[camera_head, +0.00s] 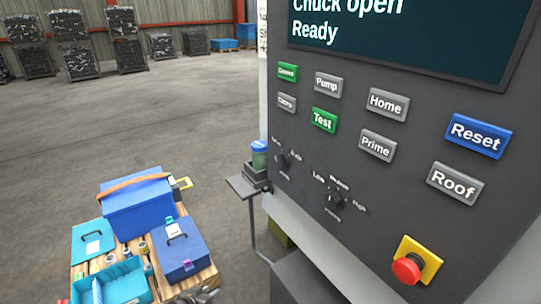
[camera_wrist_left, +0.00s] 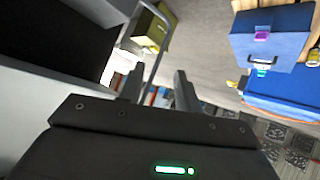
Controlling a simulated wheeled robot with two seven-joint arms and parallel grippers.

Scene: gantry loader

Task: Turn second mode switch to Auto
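The dark control panel (camera_head: 310,150) fills the right of the head view. It carries two small black rotary switches. The left switch (camera_head: 282,161) has small labels around it; the upper right one appears to read Auto. The right switch (camera_head: 335,200) has Low at its left and High at its right. Their exact pointer positions are too small to tell. My left gripper (camera_wrist_left: 157,88) shows in the left wrist view with its two fingers apart and nothing between them. It is away from the switches, which that view does not show. My right gripper is not in view.
The panel has buttons, including a blue Reset button (camera_head: 478,135), and a red emergency stop (camera_head: 407,268). A screen (camera_head: 410,40) reads "Chuck open" and "Ready". A small shelf (camera_head: 240,187) juts out beside the panel. Blue boxes (camera_head: 138,208) stand on a pallet at lower left; floor beyond is clear.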

